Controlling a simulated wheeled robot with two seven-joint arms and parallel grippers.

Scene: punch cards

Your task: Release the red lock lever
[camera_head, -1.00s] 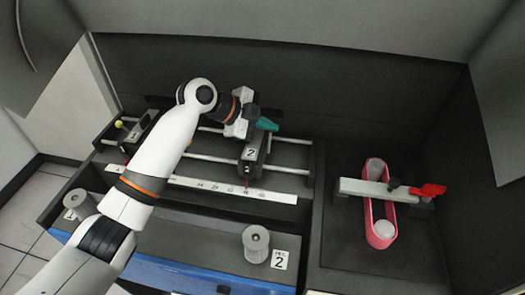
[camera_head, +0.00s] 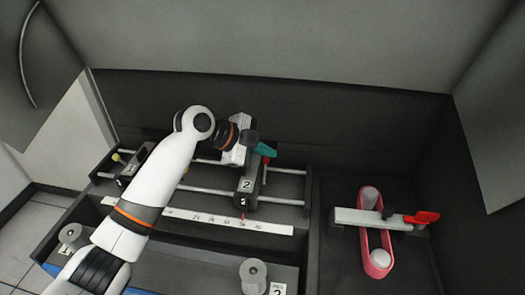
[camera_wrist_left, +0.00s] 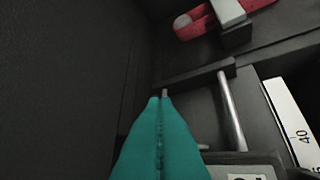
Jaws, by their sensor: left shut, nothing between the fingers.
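A red lever (camera_head: 422,217) sits at the right end of a light grey bar (camera_head: 355,216), which lies across a pink-red loop (camera_head: 377,262) on the right-hand unit. My left gripper (camera_head: 265,150) has teal fingers, shut and empty, just behind and above the dark carriage marked 2 (camera_head: 246,198). A small red part (camera_head: 267,162) shows just below the fingers. In the left wrist view the shut fingers (camera_wrist_left: 160,98) point toward the rail end, with the pink-red loop (camera_wrist_left: 195,22) and grey bar (camera_wrist_left: 229,12) beyond. My right gripper is not in view.
Carriage 1 (camera_head: 130,168), with a yellow knob, sits at the rails' left end. A white numbered scale (camera_head: 215,220) runs in front of the rails. Grey spools (camera_head: 252,276) stand at the front. Dark walls close the back and right.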

